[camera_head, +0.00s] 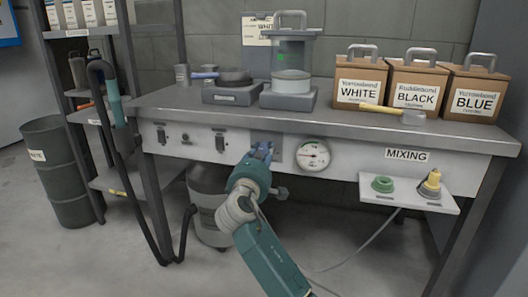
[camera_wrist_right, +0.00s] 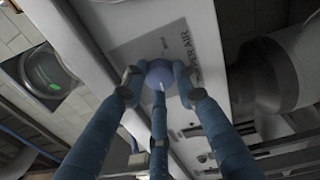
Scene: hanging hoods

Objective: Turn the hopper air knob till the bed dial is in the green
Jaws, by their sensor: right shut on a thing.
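The hopper air knob (camera_wrist_right: 158,74) is a rounded blue-grey knob in the right wrist view, on a grey plate with lettering that ends in "AIR". My right gripper (camera_wrist_right: 158,90) has its fingers closed around it. In the head view the right gripper (camera_head: 262,152) reaches the bench's front panel and hides most of the knob. The bed dial (camera_head: 313,155), a round white gauge, sits just right of the gripper. Its needle and coloured zones are too small to read surely. My left gripper is not in view.
A clear hopper (camera_head: 292,52) stands on the bench above the panel. Boxes marked WHITE (camera_head: 360,92), BLACK (camera_head: 418,96) and BLUE (camera_head: 475,102) stand at the right. A small shelf (camera_head: 408,194) juts out below MIXING. A black hose (camera_head: 135,205) hangs at the left.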

